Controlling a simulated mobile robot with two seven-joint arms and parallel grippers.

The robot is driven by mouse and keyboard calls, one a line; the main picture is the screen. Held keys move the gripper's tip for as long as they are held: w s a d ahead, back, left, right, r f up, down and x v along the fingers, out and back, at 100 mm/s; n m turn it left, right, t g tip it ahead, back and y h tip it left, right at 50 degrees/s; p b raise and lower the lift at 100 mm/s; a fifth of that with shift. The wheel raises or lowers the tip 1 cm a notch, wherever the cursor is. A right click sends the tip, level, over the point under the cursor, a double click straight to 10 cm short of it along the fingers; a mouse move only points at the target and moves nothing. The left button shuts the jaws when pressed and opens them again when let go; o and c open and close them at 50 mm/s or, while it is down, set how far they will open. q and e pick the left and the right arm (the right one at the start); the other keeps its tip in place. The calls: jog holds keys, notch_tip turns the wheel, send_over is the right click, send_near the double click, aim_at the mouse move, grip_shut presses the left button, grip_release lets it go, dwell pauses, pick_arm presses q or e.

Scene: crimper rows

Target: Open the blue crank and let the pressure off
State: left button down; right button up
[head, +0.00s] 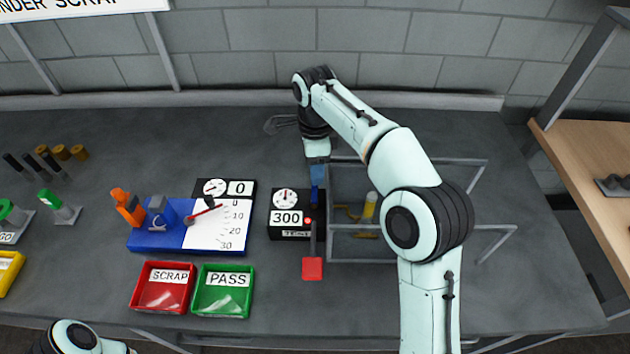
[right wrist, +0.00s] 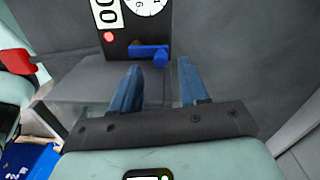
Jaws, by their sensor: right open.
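The blue crank (right wrist: 146,51) is a short blue bar with a knob, on the black test box (head: 290,236). In the right wrist view it lies across the picture, its knob between the lines of my fingers, just beyond the tips. In the head view the box has a round dial (head: 285,197), a display reading 300 (head: 286,218) and a red lamp (head: 308,220). My right gripper (right wrist: 156,74) is open and empty, pointing at the crank; I cannot tell whether it touches. In the head view my right gripper (head: 318,172) partly hides the crank. My left gripper is out of view.
A grey rail frame (head: 410,163) with yellow parts stands right of the box. A red pad (head: 312,268) sticks out in front. To the left are a blue gauge base (head: 160,242), a red SCRAP tray (head: 160,308) and a green PASS tray (head: 220,312).

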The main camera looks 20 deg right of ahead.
aim_at(315, 192)
jog(key=shift+f+b, duration=0.35)
jog(key=shift+f, duration=1.5)
grip_shut()
